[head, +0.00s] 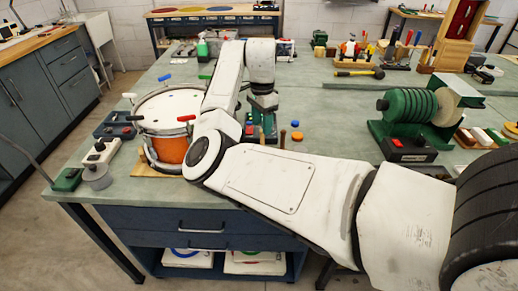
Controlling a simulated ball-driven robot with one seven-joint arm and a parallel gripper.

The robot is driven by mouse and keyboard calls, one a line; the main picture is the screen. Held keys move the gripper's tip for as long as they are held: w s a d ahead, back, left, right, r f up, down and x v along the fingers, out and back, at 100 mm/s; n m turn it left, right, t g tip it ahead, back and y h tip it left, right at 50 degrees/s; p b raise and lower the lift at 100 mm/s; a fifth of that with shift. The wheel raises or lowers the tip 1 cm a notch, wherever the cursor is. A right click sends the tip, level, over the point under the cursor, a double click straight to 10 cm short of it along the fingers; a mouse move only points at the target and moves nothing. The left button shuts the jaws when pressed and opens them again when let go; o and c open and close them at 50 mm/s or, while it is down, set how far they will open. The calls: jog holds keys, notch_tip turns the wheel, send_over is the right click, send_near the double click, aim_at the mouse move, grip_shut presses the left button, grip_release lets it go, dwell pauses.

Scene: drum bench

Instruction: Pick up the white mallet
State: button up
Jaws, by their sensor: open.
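An orange drum (171,150) with a pale head stands on the left part of the bench. Small coloured handle-like pieces sit around its rim: a white one (129,96), a blue one (164,78), a green one (204,77), a black one (135,118) and a red one (186,118). I cannot tell whether the white piece is the white mallet; no other clear white mallet shows. My gripper (262,124) points down to the right of the drum, open, with no held thing visible. My arm hides part of the bench.
Blue and orange discs (297,136) and upright brown sticks (283,138) are close by my gripper. A green ribbed machine (412,108) stands at right. A yellow-headed hammer (360,73) lies behind. Grey controls (100,152) stand left of the drum. Bench between is mostly clear.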

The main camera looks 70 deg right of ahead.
aim_at(262, 141)
notch_tip(262, 141, down, 2)
jog(key=shift+f, duration=0.1)
jog(key=shift+s+f+p, duration=0.15)
jog(key=shift+f+p, duration=0.4)
jog(key=shift+f, duration=2.2)
jog(key=shift+d, duration=0.1)
grip_shut()
